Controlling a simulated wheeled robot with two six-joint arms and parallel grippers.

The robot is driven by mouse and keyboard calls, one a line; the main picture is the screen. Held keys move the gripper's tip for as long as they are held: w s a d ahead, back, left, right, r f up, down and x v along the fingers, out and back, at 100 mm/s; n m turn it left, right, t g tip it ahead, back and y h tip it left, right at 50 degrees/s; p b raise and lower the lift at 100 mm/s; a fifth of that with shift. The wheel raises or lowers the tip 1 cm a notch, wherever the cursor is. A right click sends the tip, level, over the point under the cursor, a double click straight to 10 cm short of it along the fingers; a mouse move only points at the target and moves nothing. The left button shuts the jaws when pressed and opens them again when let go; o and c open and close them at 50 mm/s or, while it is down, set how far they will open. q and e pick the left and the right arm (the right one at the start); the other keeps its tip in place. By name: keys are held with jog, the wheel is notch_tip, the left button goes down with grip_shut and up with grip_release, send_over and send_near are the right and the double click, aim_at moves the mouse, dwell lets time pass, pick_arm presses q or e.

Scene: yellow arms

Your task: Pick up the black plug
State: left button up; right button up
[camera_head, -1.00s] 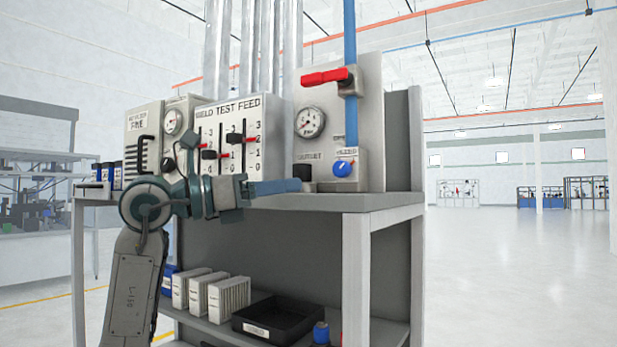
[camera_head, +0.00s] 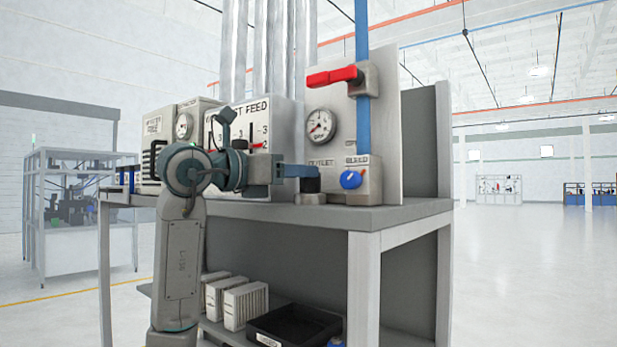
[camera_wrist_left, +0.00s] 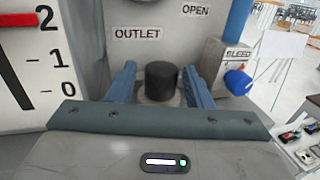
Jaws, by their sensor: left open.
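The black plug (camera_wrist_left: 161,82) is a short dark cylinder standing upright below the OUTLET label in the left wrist view. In the head view the black plug (camera_head: 309,184) shows just beyond my left fingertips, in front of the white panel. My left gripper (camera_head: 300,171) is open and reaches in from the left at bench-top height. In the left wrist view its two blue fingers (camera_wrist_left: 161,86) stand on either side of the plug, with gaps between. Whether the fingertips reach fully past the plug is hard to tell. My right gripper is not in view.
The blue BLEED knob (camera_head: 351,179) is close to the right of the plug. A red valve handle (camera_head: 334,77) and a gauge (camera_head: 320,126) are above. The slider panel (camera_head: 265,118) stands behind my left wrist. A black tray (camera_head: 293,328) lies on the lower shelf.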

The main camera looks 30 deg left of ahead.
pick_arm(q)
jog(key=p+x, duration=0.3)
jog(key=x, duration=0.2)
jog(key=shift+d, duration=0.15)
jog(key=shift+w+p, duration=0.15)
jog(key=shift+p, duration=0.15)
jog(key=shift+w+d+f, duration=0.1)
jog(key=shift+d+f, duration=0.05)
jog(key=shift+c, duration=1.4)
jog(key=c, duration=0.5)
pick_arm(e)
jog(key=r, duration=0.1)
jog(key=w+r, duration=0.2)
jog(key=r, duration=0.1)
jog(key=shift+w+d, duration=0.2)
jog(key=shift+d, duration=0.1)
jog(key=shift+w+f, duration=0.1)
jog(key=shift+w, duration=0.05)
pick_arm(q)
jog(key=shift+r, duration=0.25)
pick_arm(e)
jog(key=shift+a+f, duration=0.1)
